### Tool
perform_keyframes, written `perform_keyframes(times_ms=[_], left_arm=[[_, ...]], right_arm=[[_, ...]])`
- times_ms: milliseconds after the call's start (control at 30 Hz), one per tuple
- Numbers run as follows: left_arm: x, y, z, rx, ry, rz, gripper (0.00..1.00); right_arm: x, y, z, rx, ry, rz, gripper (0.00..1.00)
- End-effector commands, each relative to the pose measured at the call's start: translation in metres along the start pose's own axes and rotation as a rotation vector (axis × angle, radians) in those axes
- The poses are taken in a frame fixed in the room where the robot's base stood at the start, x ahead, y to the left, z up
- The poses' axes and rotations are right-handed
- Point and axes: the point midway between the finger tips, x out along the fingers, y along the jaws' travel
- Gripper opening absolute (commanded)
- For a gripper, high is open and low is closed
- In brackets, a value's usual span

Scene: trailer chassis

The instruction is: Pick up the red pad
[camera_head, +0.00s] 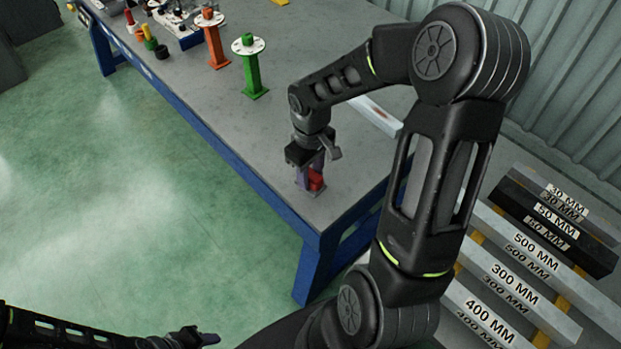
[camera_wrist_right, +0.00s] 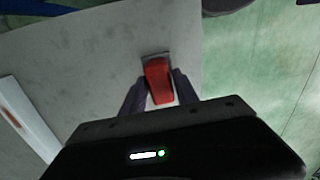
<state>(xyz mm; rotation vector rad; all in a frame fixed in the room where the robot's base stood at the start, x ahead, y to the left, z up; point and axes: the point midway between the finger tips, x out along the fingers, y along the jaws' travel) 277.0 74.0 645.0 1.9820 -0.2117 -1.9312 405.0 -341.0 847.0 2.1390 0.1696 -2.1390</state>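The red pad (camera_head: 316,180) is a small red block near the right end of the grey table, on a small grey base. My right gripper (camera_head: 312,178) is down at it from above. In the right wrist view the red pad (camera_wrist_right: 158,80) lies between the two dark fingers (camera_wrist_right: 156,92), one on each side. Whether the fingers touch it is too small to tell. My left gripper (camera_head: 200,338) is at the bottom left over the green floor, away from the table; its finger opening is unclear.
The grey table (camera_head: 270,130) has a blue frame. A green stand (camera_head: 250,70) and an orange stand (camera_head: 214,40) stand farther back. A pale bar (camera_head: 372,114) lies behind my right wrist. Labelled bars (camera_head: 520,270) are at the right. The tabletop left of the pad is clear.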

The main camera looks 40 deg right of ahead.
Motion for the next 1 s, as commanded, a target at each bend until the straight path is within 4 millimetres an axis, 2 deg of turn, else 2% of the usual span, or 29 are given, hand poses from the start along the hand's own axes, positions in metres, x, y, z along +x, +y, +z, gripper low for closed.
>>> perform_keyframes(times_ms=[67,400,867,1000], left_arm=[[0.0,0.0,0.0,0.0,0.0,0.0,0.36],[0.0,0.0,-0.0001,0.0,0.0,0.0,0.36],[0.0,0.0,-0.0001,0.0,0.0,0.0,0.36],[0.0006,-0.0002,-0.0001,0.0,0.0,0.0,0.36]], right_arm=[[-0.0001,0.0,0.0,0.0,0.0,0.0,0.29],[0.0,0.0,0.0,0.0,0.0,0.0,0.01],[-0.0009,0.0001,-0.0002,0.0,0.001,0.0,0.0],[-0.0095,0.0005,-0.001,0.001,0.003,0.002,0.0]])
